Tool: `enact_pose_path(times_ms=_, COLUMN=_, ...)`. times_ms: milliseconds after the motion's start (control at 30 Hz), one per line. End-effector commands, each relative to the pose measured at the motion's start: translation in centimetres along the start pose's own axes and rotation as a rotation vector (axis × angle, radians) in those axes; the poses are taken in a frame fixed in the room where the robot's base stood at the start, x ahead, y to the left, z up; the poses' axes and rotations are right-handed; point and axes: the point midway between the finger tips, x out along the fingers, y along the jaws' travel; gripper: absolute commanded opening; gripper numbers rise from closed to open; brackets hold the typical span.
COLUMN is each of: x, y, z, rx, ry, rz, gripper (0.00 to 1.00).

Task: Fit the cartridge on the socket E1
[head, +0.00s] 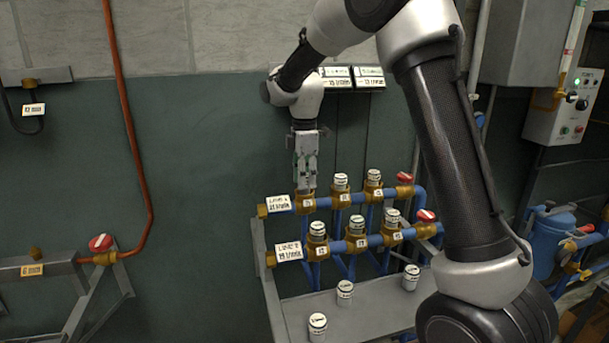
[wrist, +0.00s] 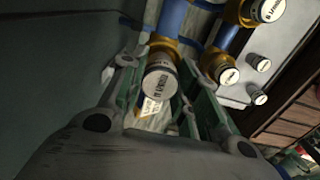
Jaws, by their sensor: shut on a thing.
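My gripper (head: 306,180) points straight down over the leftmost brass socket (head: 305,205) of the upper row on the rack. In the wrist view its green fingers (wrist: 164,100) are shut on a cartridge with a pale, printed cap (wrist: 161,84), standing between them. The cartridge is at the socket, with brass (wrist: 178,48) just behind its lower part. I cannot tell whether it is fully seated. The fingers hide most of it in the head view. The socket tags are too small to read, so I cannot tell which is E1.
Cartridges stand on the other upper sockets (head: 341,182) and on the lower row (head: 357,225). Three loose cartridges (head: 345,292) stand on the grey shelf (head: 376,312) in front. Red valve handles (head: 404,177) are at the right pipe ends. The wall is close behind.

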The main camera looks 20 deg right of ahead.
Motion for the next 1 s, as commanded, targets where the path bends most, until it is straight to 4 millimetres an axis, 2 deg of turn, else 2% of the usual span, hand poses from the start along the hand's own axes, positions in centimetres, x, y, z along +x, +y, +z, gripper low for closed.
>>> enact_pose_path(times_ms=367, x=0.1, y=0.0, z=0.0, rx=0.000, ry=0.000, rz=0.000, gripper=0.05)
enact_pose_path(times_ms=867, x=1.5, y=0.0, z=0.0, rx=0.000, ry=0.000, rz=-0.001, gripper=0.05)
enact_pose_path(times_ms=900, x=1.5, y=0.0, z=0.0, rx=0.000, ry=0.000, rz=0.000, gripper=0.39)
enact_pose_path(times_ms=1000, x=1.5, y=0.0, z=0.0, rx=0.000, ry=0.000, rz=0.000, gripper=0.56)
